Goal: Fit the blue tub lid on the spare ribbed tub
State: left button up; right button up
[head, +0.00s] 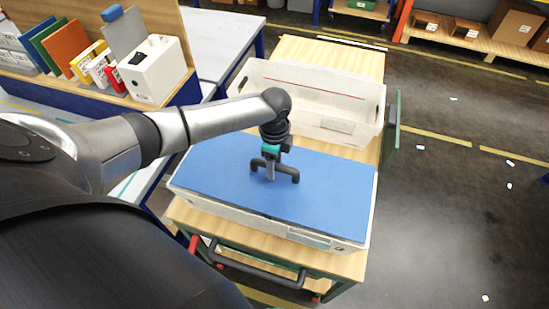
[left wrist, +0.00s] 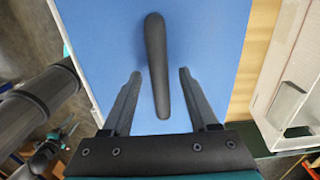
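The blue tub lid (head: 325,190) lies flat over the top of the nearer white tub (head: 225,208) on the wooden cart. I cannot tell whether its edge is fully seated all round. A black bar handle (left wrist: 155,65) stands on the lid. My left gripper (head: 272,175) is at the handle, pointing down. In the left wrist view its fingers (left wrist: 160,92) are open, one on each side of the bar, with a gap on both sides.
An open, empty-looking white tub (head: 345,82) stands behind on the same cart (head: 300,47). A bench with binders and a white box (head: 155,70) is at the left. Shelves with cartons (head: 515,25) stand at the back right. The floor at the right is mostly clear.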

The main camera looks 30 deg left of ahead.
pick_arm(q)
notch_tip(320, 180, up, 15)
jog(key=shift+r, duration=0.15)
dwell(0.6)
dwell(0.4)
